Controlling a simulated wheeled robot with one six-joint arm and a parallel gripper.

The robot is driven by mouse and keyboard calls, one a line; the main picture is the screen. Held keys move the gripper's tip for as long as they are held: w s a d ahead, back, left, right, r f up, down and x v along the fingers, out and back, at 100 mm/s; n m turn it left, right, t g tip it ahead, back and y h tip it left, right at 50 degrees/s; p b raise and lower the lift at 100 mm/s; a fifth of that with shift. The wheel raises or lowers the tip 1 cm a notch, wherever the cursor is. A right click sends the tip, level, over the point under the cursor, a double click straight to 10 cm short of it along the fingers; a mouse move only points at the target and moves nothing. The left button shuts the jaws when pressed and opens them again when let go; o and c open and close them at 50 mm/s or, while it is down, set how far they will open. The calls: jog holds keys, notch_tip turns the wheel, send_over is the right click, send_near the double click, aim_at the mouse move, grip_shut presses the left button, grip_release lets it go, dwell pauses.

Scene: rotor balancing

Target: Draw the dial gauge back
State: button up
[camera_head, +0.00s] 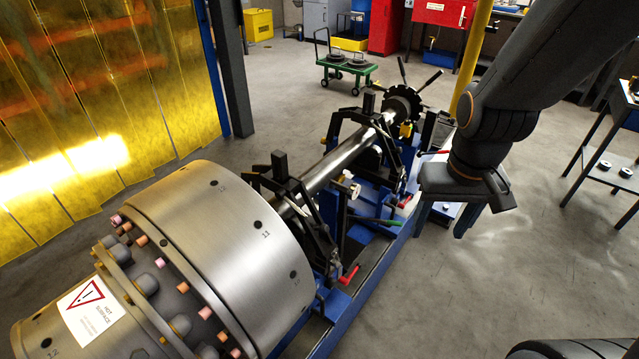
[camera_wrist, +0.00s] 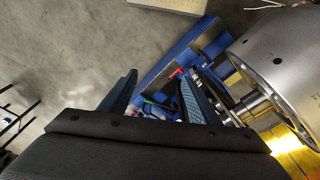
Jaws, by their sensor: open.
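I cannot pick out the dial gauge for certain in either view. Small fittings, among them a white-faced part (camera_head: 351,188), sit by the near shaft support, too small to identify. The steel shaft (camera_head: 338,165) runs from the large rotor drum (camera_head: 230,215) back to a dark toothed disc (camera_head: 403,103). My gripper (camera_head: 445,215) is open, fingers downward, to the right of the blue bed of the stand.
The blue machine bed (camera_head: 352,310) runs along the shaft, with black support frames and red-handled levers (camera_head: 348,275) on it. A dark shelf table (camera_head: 600,165) stands at right. A green cart (camera_head: 347,72) stands behind.

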jog(key=shift+o, duration=0.6)
jog(key=w+d+f+n+t+b, duration=0.1)
jog(key=w+f+b, duration=0.1)
jog(key=w+f, duration=0.2)
jog(key=w+d+f+t+b, duration=0.1)
jog(key=w+f, duration=0.3)
jog(key=w, duration=0.7)
jog(key=shift+f+n+t+b, duration=0.25)
jog(key=shift+n+t+b, duration=0.15)
jog(key=shift+t+b, duration=0.3)
jog(key=n+t+y+b, duration=0.6)
jog(key=n+y+b, duration=0.1)
jog(key=y+b, duration=0.7)
send_near(344, 186)
jog(key=shift+w+a+f+y+p, duration=0.2)
jog(key=shift+w+a+p, duration=0.15)
jog(key=shift+w+a, duration=0.2)
jog(key=shift+w+a+f+y+p, duration=0.1)
jog(key=shift+w+a+f+p, duration=0.15)
jog(key=shift+w+a, duration=0.2)
jog(key=x, duration=0.7)
jog(key=shift+w+a, duration=0.2)
jog(key=shift+a, duration=0.05)
